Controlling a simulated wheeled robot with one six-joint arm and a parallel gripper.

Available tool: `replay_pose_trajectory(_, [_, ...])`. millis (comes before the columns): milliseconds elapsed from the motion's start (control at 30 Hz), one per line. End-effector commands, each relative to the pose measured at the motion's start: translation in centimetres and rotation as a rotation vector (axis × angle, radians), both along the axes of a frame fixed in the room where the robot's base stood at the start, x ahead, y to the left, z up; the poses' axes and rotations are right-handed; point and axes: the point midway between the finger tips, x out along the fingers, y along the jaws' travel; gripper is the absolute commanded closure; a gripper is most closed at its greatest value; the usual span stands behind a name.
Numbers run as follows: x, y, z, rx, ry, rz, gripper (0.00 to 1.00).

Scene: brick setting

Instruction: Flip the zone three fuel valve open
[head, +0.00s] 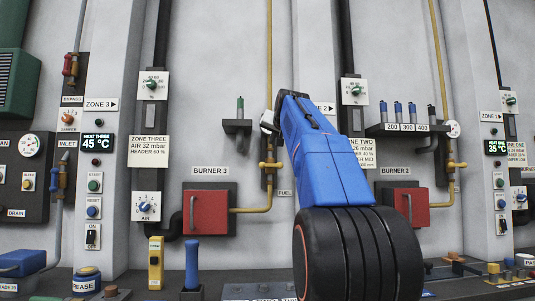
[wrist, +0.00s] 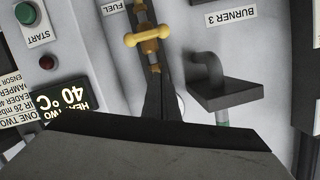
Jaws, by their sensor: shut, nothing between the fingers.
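The zone three fuel valve has a yellow crosswise handle (head: 272,165) on the yellow pipe beside the burner 3 box; the handle lies level, across the upright pipe. It also shows upside down in the wrist view (wrist: 147,36), near the FUEL label. My gripper (wrist: 157,80) reaches in from the bottom of the wrist view, its dark fingers together and empty, close to the pipe just past the handle. I cannot tell whether it touches anything. In the head view my blue arm hides most of the gripper and part of the pipe above the handle.
A shelf with a green-handled tool (head: 238,122) juts out left of the pipe. The red burner 3 box (head: 206,211) sits lower left. A white control panel with a green START button (wrist: 25,13) shows in the wrist view. A blue handle (head: 192,263) stands upright on the bench below.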

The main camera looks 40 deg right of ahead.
Motion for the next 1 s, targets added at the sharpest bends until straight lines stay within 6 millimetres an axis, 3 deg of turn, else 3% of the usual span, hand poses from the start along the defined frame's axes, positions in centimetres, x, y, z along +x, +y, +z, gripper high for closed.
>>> replay_pose_trajectory(533, [6.3,-3.7,-1.8,0.000,0.002,0.001,1.00])
replay_pose_trajectory(800, [8.4,-4.9,-2.4,0.001,0.001,0.001,1.00])
replay_pose_trajectory(1000, [8.5,-4.2,-3.8,0.001,0.001,0.000,1.00])
